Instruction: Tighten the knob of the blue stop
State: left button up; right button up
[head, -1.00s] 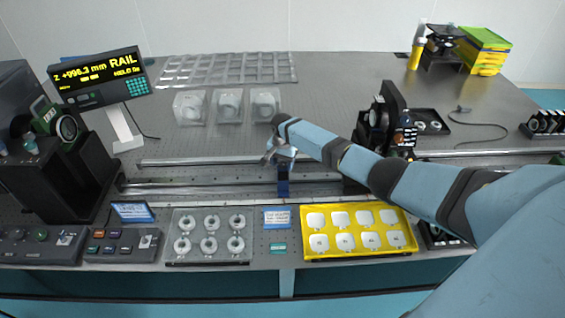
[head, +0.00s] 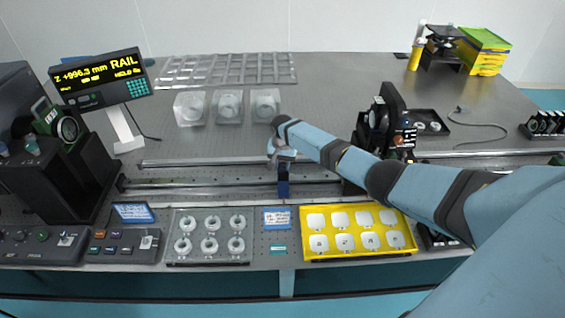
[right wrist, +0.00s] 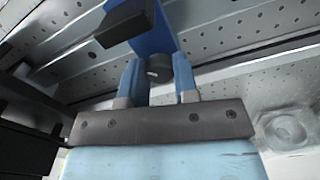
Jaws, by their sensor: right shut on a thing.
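The blue stop (head: 283,188) stands on the rail near the middle of the head view. In the right wrist view it is a blue block (right wrist: 156,40) with a dark piece on top. Its dark round knob (right wrist: 155,71) shows between my two fingers. My right gripper (right wrist: 158,78) is shut on the knob. In the head view my right gripper (head: 283,155) sits just behind the stop and partly hides its top. My left gripper is not in view.
The long rail (head: 220,186) runs left to right across the perforated table. Clear cases (head: 229,107) stand behind. A display reading RAIL (head: 100,78) is at the left.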

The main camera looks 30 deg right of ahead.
jog(key=n, duration=0.6)
jog(key=shift+p, duration=0.4)
jog(key=n, duration=0.7)
jog(key=shift+n, duration=0.4)
jog(key=n, duration=0.3)
jog(key=shift+n, duration=0.3)
jog(key=n+b, duration=0.1)
jog(key=n, duration=0.2)
jog(key=shift+n, duration=0.3)
jog(key=n+b, duration=0.1)
jog(key=n, duration=0.5)
jog(key=shift+n, duration=0.3)
jog(key=o, duration=0.9)
